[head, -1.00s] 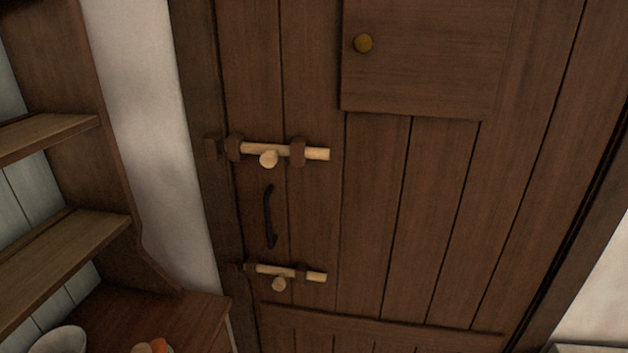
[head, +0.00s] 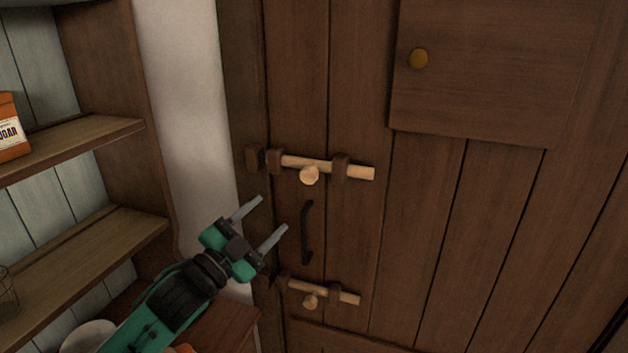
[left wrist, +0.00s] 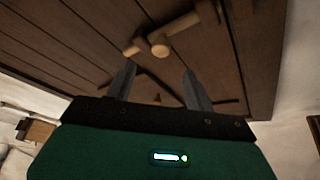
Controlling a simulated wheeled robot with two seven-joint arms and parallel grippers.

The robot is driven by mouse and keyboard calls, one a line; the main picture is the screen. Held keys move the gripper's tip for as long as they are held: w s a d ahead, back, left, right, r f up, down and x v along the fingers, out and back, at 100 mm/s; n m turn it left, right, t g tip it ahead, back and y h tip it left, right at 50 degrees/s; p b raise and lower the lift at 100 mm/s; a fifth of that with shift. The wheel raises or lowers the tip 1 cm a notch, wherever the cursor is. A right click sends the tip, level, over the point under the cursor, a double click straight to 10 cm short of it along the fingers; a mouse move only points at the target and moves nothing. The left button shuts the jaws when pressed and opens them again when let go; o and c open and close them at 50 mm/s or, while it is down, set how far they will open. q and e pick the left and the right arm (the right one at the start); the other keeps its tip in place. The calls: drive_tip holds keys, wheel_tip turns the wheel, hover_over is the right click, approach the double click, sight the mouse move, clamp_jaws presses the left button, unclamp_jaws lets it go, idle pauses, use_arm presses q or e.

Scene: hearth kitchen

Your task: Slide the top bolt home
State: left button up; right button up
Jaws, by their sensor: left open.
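The top bolt (head: 356,171) is a pale wooden bar with a round knob (head: 309,176). It runs through two dark brackets on the door, and its right end sticks out past the right bracket. A dark keeper (head: 253,159) sits on the frame to the left, with no pale wood visible in the gap before it. My left gripper (head: 273,212) is open and empty, below and left of the knob. In the left wrist view the knob (left wrist: 158,43) shows beyond the fingertips of my left gripper (left wrist: 159,70), apart from them. My right gripper is out of view.
A dark curved handle (head: 307,233) is between the top bolt and a similar lower bolt (head: 347,298). Shelves (head: 80,145) with an orange sugar box (head: 10,130) stand left of the pale wall strip.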

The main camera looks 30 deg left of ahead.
sight(305, 178)
use_arm(q)
drive_tip(key=x, duration=0.8)
drive_tip(key=r+p+x, duration=0.1)
drive_tip(key=x, duration=0.3)
drive_tip(key=shift+s+d+r, duration=0.1)
drive_tip(key=shift+w+d+r, duration=0.1)
drive_tip(key=shift+w+d, duration=0.05)
drive_tip(key=shift+w, duration=0.6)
